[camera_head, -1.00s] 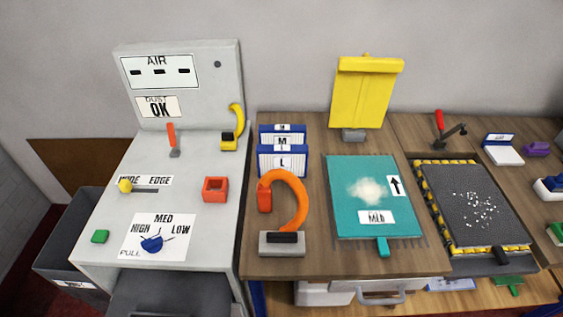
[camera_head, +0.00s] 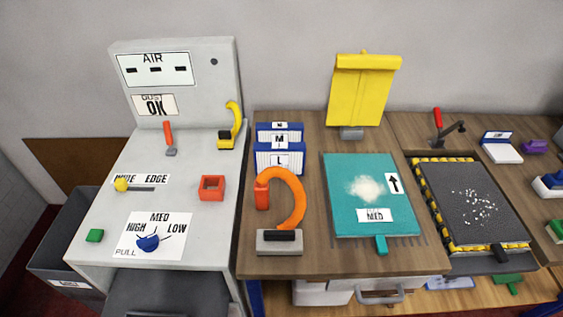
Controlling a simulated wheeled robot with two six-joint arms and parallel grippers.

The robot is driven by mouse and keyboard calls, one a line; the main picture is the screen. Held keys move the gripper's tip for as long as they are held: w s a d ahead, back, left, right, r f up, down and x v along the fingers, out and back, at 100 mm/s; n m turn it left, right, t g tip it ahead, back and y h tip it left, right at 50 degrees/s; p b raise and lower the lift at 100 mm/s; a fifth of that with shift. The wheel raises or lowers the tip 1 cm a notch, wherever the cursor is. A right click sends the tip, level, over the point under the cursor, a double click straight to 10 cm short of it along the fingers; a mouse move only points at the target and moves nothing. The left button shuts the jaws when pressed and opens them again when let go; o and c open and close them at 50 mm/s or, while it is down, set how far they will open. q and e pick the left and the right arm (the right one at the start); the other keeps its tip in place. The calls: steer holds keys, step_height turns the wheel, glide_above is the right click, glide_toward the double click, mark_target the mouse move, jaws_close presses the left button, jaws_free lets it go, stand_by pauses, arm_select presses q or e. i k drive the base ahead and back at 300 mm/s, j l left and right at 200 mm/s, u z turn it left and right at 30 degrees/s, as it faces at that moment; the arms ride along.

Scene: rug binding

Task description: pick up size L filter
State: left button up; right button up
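The size L filter (camera_head: 268,160) is a blue and white pleated block labelled "L". It stands on the wooden bench at the front of a short row. The M filter (camera_head: 268,139) stands right behind it, and another filter (camera_head: 267,127) with a hard-to-read label is at the back. An orange curved hose (camera_head: 298,200) rises from a grey block just in front of the L filter and hides part of its lower front. Neither of my grippers shows in the head view.
A grey machine (camera_head: 150,200) with a yellow handle (camera_head: 231,125) and a red square ring (camera_head: 211,188) stands left of the filters. A teal mat (camera_head: 340,225) lies to the right, with a yellow bag (camera_head: 362,90) behind. A black mesh tray (camera_head: 470,205) is farther right.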

mark_target(291, 156)
steer(key=l+z, duration=0.2)
steer(key=l, duration=0.3)
steer(key=i+l+z, duration=0.2)
steer(key=l, duration=0.25)
steer(key=l+z, duration=0.15)
steer(key=l, duration=0.35)
